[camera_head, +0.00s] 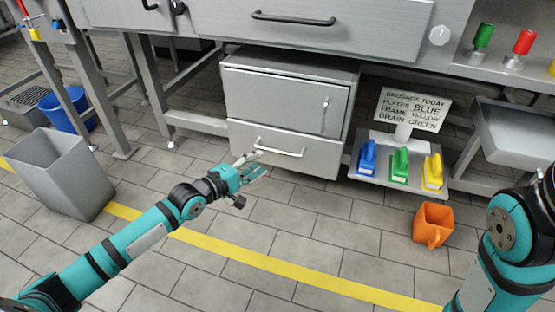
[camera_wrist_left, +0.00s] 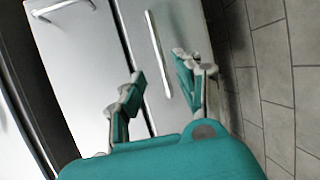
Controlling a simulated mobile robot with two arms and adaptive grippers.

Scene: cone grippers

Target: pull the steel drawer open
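The steel drawer (camera_head: 300,165) is the lower front of a steel cabinet under the counter, and it looks shut. Its pale bar handle (camera_head: 280,149) runs level across it; the handle also shows in the left wrist view (camera_wrist_left: 158,52). My left gripper (camera_head: 257,166) is open and empty in front of the drawer, near the handle's left part. In the left wrist view the two fingertips (camera_wrist_left: 160,68) stand apart, with the handle showing between and beyond them. I cannot tell the exact gap to the handle. My right arm shows at lower right, but its gripper is out of view.
Above the drawer is a door (camera_head: 285,98) with an upright handle. A shelf (camera_head: 366,186) with several coloured brushes and a sign (camera_head: 412,108) stand at right. An orange container (camera_head: 433,226) is on the floor, a grey bin (camera_head: 60,175) at left. Floor before the drawer is clear.

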